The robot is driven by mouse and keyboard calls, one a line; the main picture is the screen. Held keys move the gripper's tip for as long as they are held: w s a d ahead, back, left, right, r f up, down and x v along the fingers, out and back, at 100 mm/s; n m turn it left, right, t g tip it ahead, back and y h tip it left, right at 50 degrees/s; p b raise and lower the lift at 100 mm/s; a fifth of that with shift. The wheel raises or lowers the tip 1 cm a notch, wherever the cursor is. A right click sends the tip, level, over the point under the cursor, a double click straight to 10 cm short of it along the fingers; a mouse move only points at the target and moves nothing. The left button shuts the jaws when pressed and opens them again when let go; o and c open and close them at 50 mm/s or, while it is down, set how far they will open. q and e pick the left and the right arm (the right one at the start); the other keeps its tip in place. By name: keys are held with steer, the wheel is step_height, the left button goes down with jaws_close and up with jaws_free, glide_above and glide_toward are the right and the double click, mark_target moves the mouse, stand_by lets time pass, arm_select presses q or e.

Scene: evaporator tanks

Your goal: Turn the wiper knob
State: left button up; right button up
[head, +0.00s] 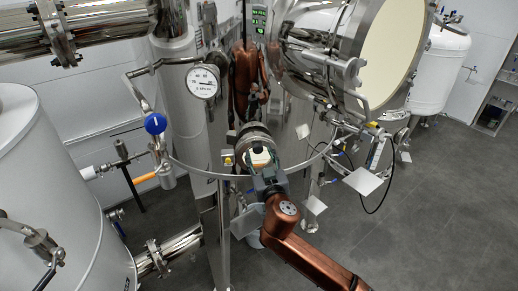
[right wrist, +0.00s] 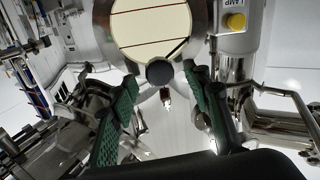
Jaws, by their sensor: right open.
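The wiper knob (right wrist: 160,72) is a dark round knob at the lower rim of a round sight glass (right wrist: 150,25) in the right wrist view. The glass is pale, with thin dark red lines. My right gripper (right wrist: 159,76) is open, with one green-padded finger on each side of the knob in the picture. A gap shows between the knob and each finger, and I cannot tell the depth between them. In the head view the right gripper (head: 262,168) is in front of the round fitting (head: 255,138) on the steel tank. I cannot make out the knob there. My left gripper is not in view.
A yellow button (right wrist: 236,22) under a LAMP label sits right of the glass. In the head view a pressure gauge (head: 203,81) and a blue-handled valve (head: 155,124) stand to the left. A large open-faced vessel (head: 345,45) is at upper right. Open floor (head: 440,220) lies at right.

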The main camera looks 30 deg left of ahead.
steer(key=shift+x, duration=0.85)
steer(key=shift+w+a, duration=0.15)
steer(key=shift+w, duration=0.1)
steer(key=c, duration=0.8)
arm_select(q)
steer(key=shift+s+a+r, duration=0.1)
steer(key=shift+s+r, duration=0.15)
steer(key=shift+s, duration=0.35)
arm_select(e)
steer(key=c, duration=0.4)
